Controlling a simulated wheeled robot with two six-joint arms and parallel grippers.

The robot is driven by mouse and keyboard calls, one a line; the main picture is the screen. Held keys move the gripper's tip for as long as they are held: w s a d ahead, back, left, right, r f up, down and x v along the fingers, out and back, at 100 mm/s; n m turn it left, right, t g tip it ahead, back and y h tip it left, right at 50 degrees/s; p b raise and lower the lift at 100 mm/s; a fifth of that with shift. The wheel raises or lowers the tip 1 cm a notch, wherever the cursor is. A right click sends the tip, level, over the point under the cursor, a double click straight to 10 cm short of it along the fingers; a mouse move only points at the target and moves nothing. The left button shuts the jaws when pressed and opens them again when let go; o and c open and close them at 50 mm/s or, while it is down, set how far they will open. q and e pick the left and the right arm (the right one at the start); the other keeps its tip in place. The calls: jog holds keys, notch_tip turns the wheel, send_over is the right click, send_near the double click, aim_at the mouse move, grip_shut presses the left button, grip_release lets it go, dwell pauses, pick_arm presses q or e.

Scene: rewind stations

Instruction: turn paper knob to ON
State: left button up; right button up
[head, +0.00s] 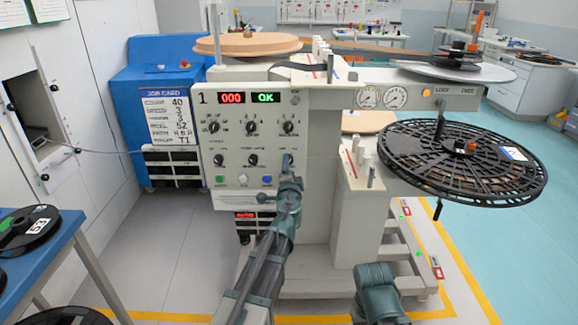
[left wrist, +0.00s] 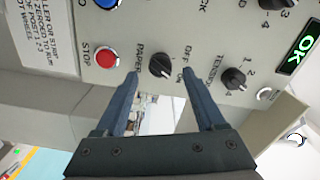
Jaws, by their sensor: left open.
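The paper knob (left wrist: 160,65) is a small black knob on the beige control panel (head: 210,110), with PAPER, OFF and ON lettering around it in the left wrist view. Its pointer is too small to read surely. My left gripper (left wrist: 160,76) is open, one finger on each side of the knob, with nothing clamped. Whether the fingers touch the panel I cannot tell. In the head view my left gripper (head: 288,158) is at the panel's lower right and hides the paper knob. My right gripper is not in view.
The tension knob (left wrist: 232,78) and the red STOP button (left wrist: 105,57) are close beside the paper knob. A blue button (head: 267,180) is left of my gripper. A large black reel (head: 460,150) juts out at right. Floor at left is clear.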

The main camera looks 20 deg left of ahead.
pick_arm(q)
jog(key=v, duration=1.1)
